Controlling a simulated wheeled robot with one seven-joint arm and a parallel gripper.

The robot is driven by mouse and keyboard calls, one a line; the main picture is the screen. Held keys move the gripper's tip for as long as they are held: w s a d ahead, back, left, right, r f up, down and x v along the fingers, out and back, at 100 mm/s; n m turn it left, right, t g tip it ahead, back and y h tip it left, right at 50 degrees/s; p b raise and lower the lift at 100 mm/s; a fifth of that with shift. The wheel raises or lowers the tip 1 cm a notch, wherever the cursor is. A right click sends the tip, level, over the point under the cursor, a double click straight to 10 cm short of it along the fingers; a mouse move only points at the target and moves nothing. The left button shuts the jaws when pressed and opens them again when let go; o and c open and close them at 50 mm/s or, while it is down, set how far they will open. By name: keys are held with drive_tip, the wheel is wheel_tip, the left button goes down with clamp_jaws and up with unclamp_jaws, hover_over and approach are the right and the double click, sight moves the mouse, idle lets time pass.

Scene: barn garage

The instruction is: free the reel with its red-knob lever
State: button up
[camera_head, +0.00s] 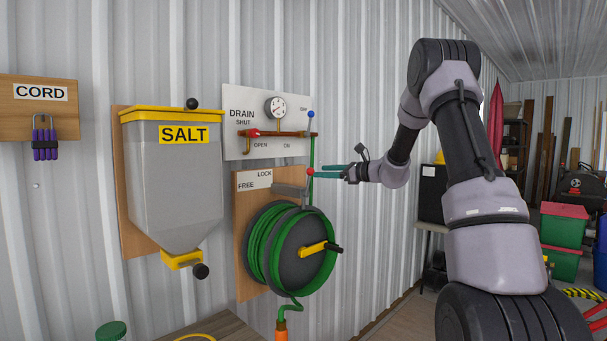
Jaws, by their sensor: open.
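The hose reel (305,252), wound with green hose, is mounted on a wooden board (246,215) on the wall. A plate on the board reads LOCK above FREE. A grey lever (291,190) sits at the top of the reel. Its small red knob (310,172) stands up at the right end, near the LOCK label's height. My gripper (318,171), with teal fingers, comes in from the right and is open. Its fingertips are at the red knob; I cannot tell whether they touch it or surround it.
Above is the DRAIN panel (240,98) with a gauge, red handle and blue-knobbed lever (311,115). The SALT hopper (172,190) hangs left. A bench (215,328) is below; bins (563,224) stand far right.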

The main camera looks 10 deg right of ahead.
drive_tip(key=w+a+f+m+t, duration=0.1)
drive_tip(key=w+a, duration=0.5)
drive_tip(key=w, duration=0.3)
drive_tip(key=shift+w, duration=0.2)
drive_tip(key=shift+a, duration=0.1)
clamp_jaws()
idle(1.2)
